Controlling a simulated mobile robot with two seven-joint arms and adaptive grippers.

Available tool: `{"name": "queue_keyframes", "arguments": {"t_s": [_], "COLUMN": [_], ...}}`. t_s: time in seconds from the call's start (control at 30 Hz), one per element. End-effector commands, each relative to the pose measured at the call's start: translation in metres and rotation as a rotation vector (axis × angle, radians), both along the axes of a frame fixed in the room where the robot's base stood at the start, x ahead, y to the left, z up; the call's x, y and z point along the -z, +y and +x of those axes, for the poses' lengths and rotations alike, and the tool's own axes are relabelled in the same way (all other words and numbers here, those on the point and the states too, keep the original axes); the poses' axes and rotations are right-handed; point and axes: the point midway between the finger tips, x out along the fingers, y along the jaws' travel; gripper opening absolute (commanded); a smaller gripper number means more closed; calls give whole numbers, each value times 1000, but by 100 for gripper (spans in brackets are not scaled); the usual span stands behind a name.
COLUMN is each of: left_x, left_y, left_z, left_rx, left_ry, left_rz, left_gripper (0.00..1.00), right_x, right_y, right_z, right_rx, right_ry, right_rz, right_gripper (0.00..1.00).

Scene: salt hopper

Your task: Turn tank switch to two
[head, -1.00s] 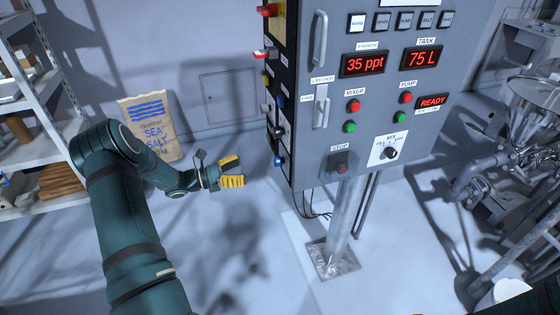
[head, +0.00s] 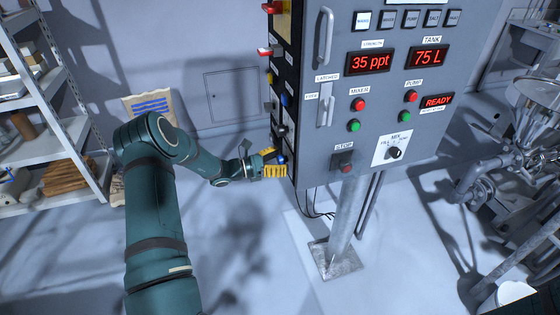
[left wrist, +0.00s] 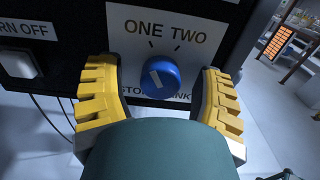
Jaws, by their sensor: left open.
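The tank switch is a round blue knob (left wrist: 160,77) on a white plate (left wrist: 184,25) marked ONE and TWO, its lower label partly hidden. The knob's white line tilts up and left, toward the ONE side. In the head view, the knob (head: 282,159) sits low on the cabinet's dark left side. My left gripper (head: 271,164) is right at that side face. In the left wrist view, my left gripper (left wrist: 158,70) is open, with one yellow finger on each side of the knob and visible gaps to it. My right gripper is not in view.
The grey control cabinet (head: 440,75) stands on a post (head: 348,225). A white button (left wrist: 18,64) under a TURN OFF label is left of the switch. Shelving (head: 45,150) and a salt sack (head: 150,105) stand left; steel machinery (head: 500,160) stands right.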

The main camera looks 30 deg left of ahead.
Motion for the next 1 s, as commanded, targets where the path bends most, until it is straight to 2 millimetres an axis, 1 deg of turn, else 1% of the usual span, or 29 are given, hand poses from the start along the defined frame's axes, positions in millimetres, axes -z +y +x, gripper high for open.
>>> {"name": "queue_keyframes", "arguments": {"t_s": [0.07,0.1,0.17,0.2,0.3,0.67,0.87,1.0], "left_x": [0,0,0,0,0,1,3,3], "left_y": [0,0,0,0,0,0,0,1], "left_z": [0,0,0,0,0,0,0,0], "left_rx": [0,0,0,0,0,0,1,0], "left_ry": [0,0,0,0,0,-25,-95,-169], "left_rz": [0,0,0,0,0,30,111,199], "left_gripper": [67,65,44,30,0,0,0,0], "right_x": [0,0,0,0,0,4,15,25], "right_y": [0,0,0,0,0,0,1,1], "right_z": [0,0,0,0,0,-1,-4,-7], "right_rx": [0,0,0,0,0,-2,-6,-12], "right_ry": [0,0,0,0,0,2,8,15], "right_rz": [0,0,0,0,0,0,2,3], "right_gripper": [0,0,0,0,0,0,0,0]}}
